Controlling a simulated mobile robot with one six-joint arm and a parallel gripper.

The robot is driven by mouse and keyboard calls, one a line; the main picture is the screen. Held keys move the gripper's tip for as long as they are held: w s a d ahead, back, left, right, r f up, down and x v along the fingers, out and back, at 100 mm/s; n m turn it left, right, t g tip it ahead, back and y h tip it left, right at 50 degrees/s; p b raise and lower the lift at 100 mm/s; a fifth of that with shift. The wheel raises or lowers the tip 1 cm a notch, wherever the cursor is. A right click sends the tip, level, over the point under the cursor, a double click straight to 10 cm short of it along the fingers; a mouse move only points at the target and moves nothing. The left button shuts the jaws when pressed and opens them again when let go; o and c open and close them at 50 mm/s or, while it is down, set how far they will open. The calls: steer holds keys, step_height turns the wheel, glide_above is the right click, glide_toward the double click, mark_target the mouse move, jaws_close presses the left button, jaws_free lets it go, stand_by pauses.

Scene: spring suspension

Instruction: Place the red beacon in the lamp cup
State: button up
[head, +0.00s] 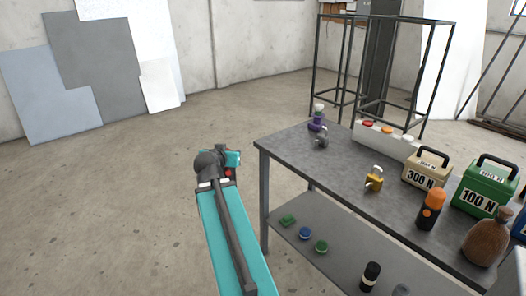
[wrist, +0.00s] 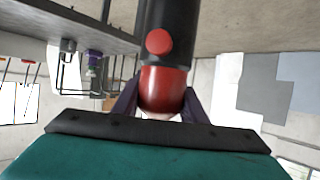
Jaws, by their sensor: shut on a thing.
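My gripper (wrist: 160,103) is shut on the red beacon (wrist: 163,86) in the wrist view. The beacon has a red end between the dark fingers, a black body and a round red button on its side. In the head view only a small red part of it (head: 230,172) shows at the end of my teal arm, left of the table and apart from it. I cannot tell for sure which thing is the lamp cup. An orange and black beacon (head: 431,210) stands upright on the table.
A grey two-level table (head: 345,165) holds a purple item (head: 317,121), a yellow item (head: 374,179), a beige 300 N weight (head: 427,168), a green 100 N weight (head: 485,187) and a brown jug (head: 486,238). A black frame (head: 446,70) stands behind. The floor at left is clear.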

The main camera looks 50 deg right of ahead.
steer(key=w+a+n+t+y, duration=0.3)
steer(key=w+a+n, duration=0.1)
steer(key=w+a, duration=0.7)
steer(key=w+a+n+t+y, duration=0.1)
steer(key=w+a+n+y, duration=0.1)
steer(key=a, duration=1)
steer(key=w+a+n+t+y, duration=0.1)
steer(key=w+a+n+y, duration=0.2)
steer(key=a, duration=0.9)
steer(key=w+a+n+t+y, duration=0.2)
steer(key=w+a+n+y, duration=0.1)
steer(key=a, duration=1)
steer(key=shift+w+y, duration=0.3)
steer(key=shift+w, duration=0.35)
